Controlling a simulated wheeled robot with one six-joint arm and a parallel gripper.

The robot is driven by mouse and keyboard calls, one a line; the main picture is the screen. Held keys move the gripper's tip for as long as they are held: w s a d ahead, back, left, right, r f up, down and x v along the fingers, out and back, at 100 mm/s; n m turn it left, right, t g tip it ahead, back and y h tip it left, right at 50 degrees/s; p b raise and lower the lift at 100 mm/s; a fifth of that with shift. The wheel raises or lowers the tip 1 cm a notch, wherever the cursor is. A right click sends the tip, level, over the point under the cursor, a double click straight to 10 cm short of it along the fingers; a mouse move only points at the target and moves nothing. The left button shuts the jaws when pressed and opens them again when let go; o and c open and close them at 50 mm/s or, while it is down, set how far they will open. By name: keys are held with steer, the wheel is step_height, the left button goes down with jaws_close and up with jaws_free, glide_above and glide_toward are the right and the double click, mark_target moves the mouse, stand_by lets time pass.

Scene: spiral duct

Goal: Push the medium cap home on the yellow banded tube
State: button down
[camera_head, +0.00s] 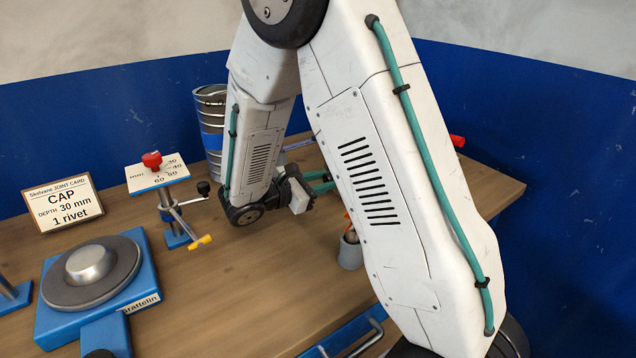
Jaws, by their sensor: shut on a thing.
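My gripper (322,182) is low over the bench, partly behind my own arm. Its fingers point right, and their far ends are hard to see. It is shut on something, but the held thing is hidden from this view. A spiral metal tube with a blue band (211,125) stands upright at the back, partly behind my forearm. I see no yellow band on any tube here. I cannot make out the medium cap. A joint card (62,203) reads CAP, depth 30 mm, 1 rivet.
A blue depth gauge stand with a red knob (152,160) and a yellow-tipped lever (200,242) stands left of my wrist. A grey disc with a metal dome (90,263) sits on a blue base. A grey cup (349,252) stands right. The front middle bench is clear.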

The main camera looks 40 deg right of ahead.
steer(key=shift+d, duration=0.2)
steer(key=shift+d, duration=0.35)
steer(key=shift+d, duration=0.7)
steer(key=c, duration=1)
jaws_free()
steer(key=shift+c, duration=0.2)
steer(key=a, duration=0.5)
steer(key=a+r, duration=0.1)
steer(key=a, duration=0.1)
steer(key=shift+s+a, duration=0.15)
steer(key=shift+a, duration=0.2)
